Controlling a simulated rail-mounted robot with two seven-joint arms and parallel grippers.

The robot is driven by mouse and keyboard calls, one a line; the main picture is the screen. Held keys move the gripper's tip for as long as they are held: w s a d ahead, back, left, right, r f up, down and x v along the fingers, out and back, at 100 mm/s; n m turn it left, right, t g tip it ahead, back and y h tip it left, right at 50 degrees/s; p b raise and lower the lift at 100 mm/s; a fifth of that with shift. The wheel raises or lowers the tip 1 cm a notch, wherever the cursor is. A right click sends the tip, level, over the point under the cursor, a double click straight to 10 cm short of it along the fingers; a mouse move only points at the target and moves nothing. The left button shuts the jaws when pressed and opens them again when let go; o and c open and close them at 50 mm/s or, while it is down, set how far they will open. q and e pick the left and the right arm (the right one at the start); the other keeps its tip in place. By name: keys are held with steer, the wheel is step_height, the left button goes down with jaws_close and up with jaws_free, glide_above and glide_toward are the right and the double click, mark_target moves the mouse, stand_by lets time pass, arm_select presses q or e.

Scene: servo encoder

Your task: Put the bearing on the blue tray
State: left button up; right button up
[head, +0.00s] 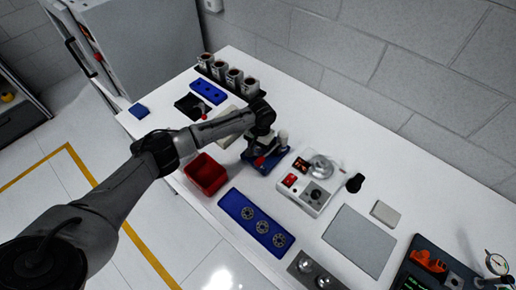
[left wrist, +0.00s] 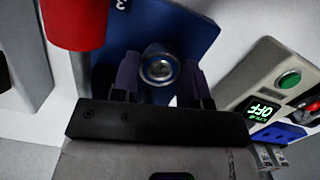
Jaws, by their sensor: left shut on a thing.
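My left gripper (head: 266,147) is over a small blue-based fixture (head: 251,159) in the middle of the table. In the left wrist view its two fingers (left wrist: 158,80) are shut on a round metal piece (left wrist: 160,68), apparently the bearing, in front of a blue plate (left wrist: 185,35). In the head view the held piece is hidden by the gripper. A long blue tray (head: 235,202) with three metal rings lies near the front edge. Another blue tray (head: 208,92) with dark spots lies at the back left. I cannot tell which tray is meant. My right gripper is not in view.
A red bin (head: 206,174) stands left of the fixture. A white device (head: 309,195) with a red button stands to its right. Several cups (head: 233,77) stand in a back rack. A grey flat plate (head: 360,241) lies at the right.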

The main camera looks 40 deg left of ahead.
arm_select(q)
step_height(320, 180, up, 10)
steer(key=p, duration=0.1)
stand_by(0.4)
